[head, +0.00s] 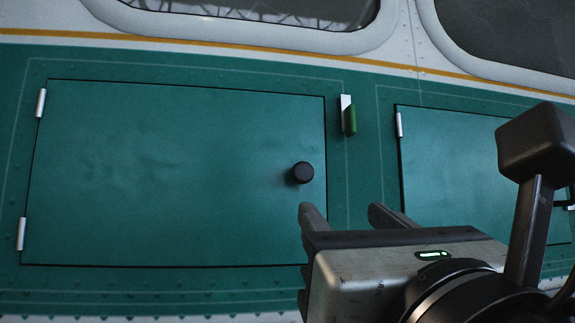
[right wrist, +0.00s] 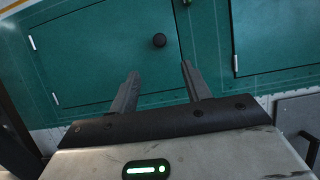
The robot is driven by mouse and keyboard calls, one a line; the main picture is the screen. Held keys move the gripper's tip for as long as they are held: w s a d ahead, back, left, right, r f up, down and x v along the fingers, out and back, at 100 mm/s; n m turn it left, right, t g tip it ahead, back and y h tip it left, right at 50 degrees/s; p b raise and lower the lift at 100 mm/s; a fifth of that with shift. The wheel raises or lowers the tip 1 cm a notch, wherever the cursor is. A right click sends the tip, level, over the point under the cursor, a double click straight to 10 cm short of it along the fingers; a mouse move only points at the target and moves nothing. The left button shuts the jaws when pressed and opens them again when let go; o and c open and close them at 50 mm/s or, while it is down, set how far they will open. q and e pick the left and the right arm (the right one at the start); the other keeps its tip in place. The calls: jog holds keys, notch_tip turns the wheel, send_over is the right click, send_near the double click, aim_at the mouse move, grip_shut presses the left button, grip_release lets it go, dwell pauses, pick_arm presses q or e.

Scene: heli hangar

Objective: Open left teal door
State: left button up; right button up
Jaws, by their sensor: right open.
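The left teal door (head: 170,180) is shut flush in the teal panel, with silver hinges on its left edge. Its round black knob (head: 303,173) is near the door's right edge. In the right wrist view the door (right wrist: 100,60) and the knob (right wrist: 159,41) show beyond the fingertips. My right gripper (head: 345,212) is open and empty, below and to the right of the knob in the head view, apart from it. In the right wrist view the open fingers (right wrist: 160,68) point toward the door, with the knob ahead between them. My left gripper is in neither view.
A second teal door (head: 450,160) with a silver hinge is to the right, partly hidden by my right arm. A small green and white latch (head: 348,115) sits between the doors. Windows with white frames (head: 260,40) run above an orange stripe.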

aim_at(304, 175)
jog(key=p+x, duration=0.6)
jog(key=x, duration=0.9)
jog(key=shift+f, duration=0.1)
grip_shut()
